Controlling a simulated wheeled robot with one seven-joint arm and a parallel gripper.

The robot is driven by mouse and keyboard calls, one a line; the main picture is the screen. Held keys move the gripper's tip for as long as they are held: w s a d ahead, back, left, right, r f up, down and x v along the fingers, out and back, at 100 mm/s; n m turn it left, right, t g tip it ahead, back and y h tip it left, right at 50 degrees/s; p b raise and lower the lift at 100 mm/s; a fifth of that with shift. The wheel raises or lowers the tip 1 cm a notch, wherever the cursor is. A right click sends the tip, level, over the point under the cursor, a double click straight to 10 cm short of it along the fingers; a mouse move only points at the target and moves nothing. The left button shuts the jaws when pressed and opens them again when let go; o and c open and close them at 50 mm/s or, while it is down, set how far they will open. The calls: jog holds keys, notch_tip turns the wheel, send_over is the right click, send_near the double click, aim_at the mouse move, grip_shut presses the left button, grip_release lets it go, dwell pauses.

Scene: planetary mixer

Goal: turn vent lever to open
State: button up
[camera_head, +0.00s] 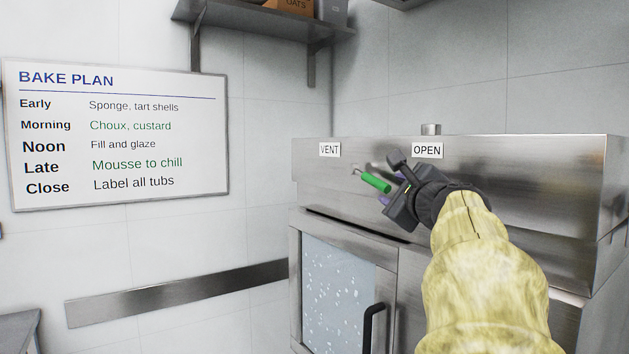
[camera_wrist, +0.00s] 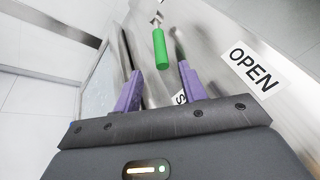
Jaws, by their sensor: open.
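The vent lever (camera_head: 376,182) has a green grip and juts from the steel front panel, between the VENT label (camera_head: 330,149) and the OPEN label (camera_head: 427,150). In the wrist view the green lever (camera_wrist: 160,48) lies ahead of my gripper, between the lines of its two fingers. My gripper (camera_head: 384,190) is just right of the lever in the head view. Its purple-padded fingers (camera_wrist: 158,75) are spread, with a gap to the lever on both sides. I see no contact with the lever. The OPEN label also shows at the right of the wrist view (camera_wrist: 253,68).
The lever is on a steel oven (camera_head: 560,180) with a speckled glass door (camera_head: 338,290) and a dark door handle (camera_head: 373,325) below. A whiteboard (camera_head: 118,195) hangs on the left wall. A shelf (camera_head: 262,17) is above. A partly hidden label (camera_wrist: 181,98) shows between my fingers.

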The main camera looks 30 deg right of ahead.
aim_at(382, 185)
jog(key=p+x, duration=0.2)
jog(key=x, duration=0.6)
jog(key=shift+w+d, duration=0.15)
jog(key=shift+d, duration=0.05)
grip_shut()
